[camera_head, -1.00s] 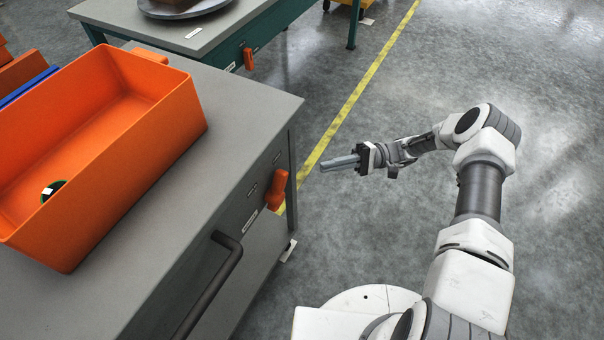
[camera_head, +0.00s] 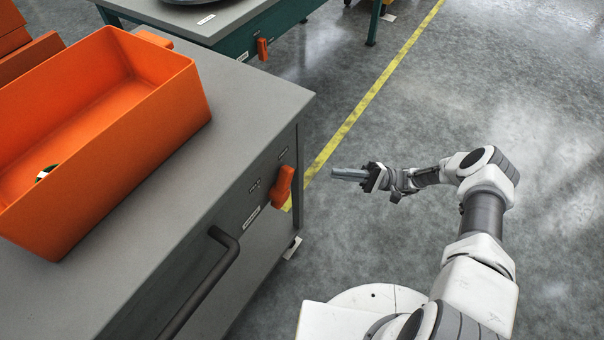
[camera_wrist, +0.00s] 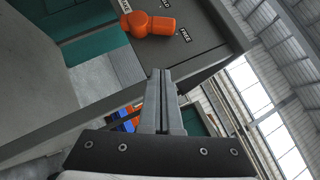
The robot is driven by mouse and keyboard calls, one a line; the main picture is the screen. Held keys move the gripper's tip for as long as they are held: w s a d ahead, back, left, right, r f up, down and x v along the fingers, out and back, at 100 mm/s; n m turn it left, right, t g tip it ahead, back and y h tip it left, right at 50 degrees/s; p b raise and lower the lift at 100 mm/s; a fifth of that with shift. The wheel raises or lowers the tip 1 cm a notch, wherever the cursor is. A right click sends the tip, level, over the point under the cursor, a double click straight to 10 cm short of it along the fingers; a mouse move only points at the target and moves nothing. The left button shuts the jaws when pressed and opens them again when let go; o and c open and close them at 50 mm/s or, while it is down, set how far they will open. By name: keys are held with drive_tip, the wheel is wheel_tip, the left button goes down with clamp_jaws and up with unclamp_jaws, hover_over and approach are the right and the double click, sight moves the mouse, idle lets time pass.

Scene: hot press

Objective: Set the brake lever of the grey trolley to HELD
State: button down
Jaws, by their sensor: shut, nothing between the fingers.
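The grey trolley (camera_head: 262,95) stands at the left of the head view. Its orange brake lever (camera_head: 282,187) is on the end panel near the right corner, and it also shows at the top of the wrist view (camera_wrist: 150,24). There the lever's end lies near the FREE label (camera_wrist: 185,35). A partly cut-off label ending in LD (camera_wrist: 165,4) is above it. My gripper (camera_head: 335,173) is in the air to the right of the lever, apart from it. Its fingers (camera_wrist: 162,75) are together and empty, pointing towards the panel side.
An orange bin (camera_head: 150,110) sits on the trolley top. A dark handle bar (camera_head: 205,280) sticks out of the trolley's side. A green table (camera_head: 235,40) with its own orange lever (camera_head: 262,49) stands behind. Open floor with a yellow line (camera_head: 365,100) lies to the right.

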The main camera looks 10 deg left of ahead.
sight(281, 187)
drive_tip(key=s+d+r+x, duration=0.1)
drive_tip(key=s+x, duration=0.1)
drive_tip(key=x, duration=1)
drive_tip(key=shift+s, duration=0.3)
drive_tip(key=shift+r+n+h, duration=0.2)
drive_tip(key=shift+n+h, duration=0.1)
drive_tip(key=shift+n, duration=0.1)
